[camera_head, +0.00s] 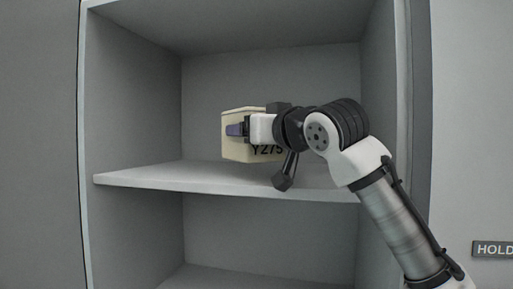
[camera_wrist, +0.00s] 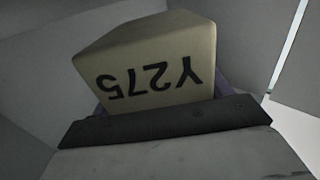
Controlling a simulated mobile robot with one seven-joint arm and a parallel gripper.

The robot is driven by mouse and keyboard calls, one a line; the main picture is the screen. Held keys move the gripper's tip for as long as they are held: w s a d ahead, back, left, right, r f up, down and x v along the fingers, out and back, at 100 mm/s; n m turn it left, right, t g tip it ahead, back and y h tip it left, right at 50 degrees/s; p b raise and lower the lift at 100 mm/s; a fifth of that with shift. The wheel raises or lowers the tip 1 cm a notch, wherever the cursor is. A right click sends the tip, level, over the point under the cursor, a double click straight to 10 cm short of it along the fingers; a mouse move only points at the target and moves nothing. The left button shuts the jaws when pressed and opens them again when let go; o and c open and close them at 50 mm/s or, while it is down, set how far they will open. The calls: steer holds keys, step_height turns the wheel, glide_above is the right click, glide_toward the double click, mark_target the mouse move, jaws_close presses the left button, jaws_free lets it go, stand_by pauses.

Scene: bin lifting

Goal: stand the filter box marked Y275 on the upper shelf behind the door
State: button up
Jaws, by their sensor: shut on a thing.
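The cream filter box marked Y275 (camera_head: 234,147) is inside the open cabinet, above the upper shelf (camera_head: 140,178). My gripper (camera_head: 240,130) is shut on it from the right, with a purple finger pad against its side. The box looks upright in the head view, and its lower edge is close to the shelf surface. I cannot tell whether it touches the shelf. In the wrist view the box (camera_wrist: 155,50) fills the middle, its Y275 marking upside down. My gripper hides part of the box in both views.
The cabinet's left wall (camera_head: 130,100) and right wall (camera_head: 380,100) flank the shelf. The shelf is bare to the left of the box. A lower compartment (camera_head: 260,235) lies below. A sign reading HOLD (camera_head: 492,249) is on the right, outside the cabinet.

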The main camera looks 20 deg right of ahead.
mark_target(257, 146)
steer(key=shift+f, duration=1.65)
steer(key=shift+f, duration=0.1)
steer(key=o, duration=1.2)
steer(key=shift+r, duration=0.2)
steer(key=shift+s+d+f+b, duration=0.1)
steer(key=shift+s+d+b, duration=0.45)
steer(key=shift+s, duration=1.45)
steer(key=shift+s+d+r+b, duration=0.1)
steer(key=shift+s+d+b, duration=0.15)
steer(key=shift+s+b, duration=1.15)
steer(key=shift+s+d+f+b, duration=0.1)
steer(key=shift+s+d, duration=0.3)
steer(key=shift+s, duration=2.15)
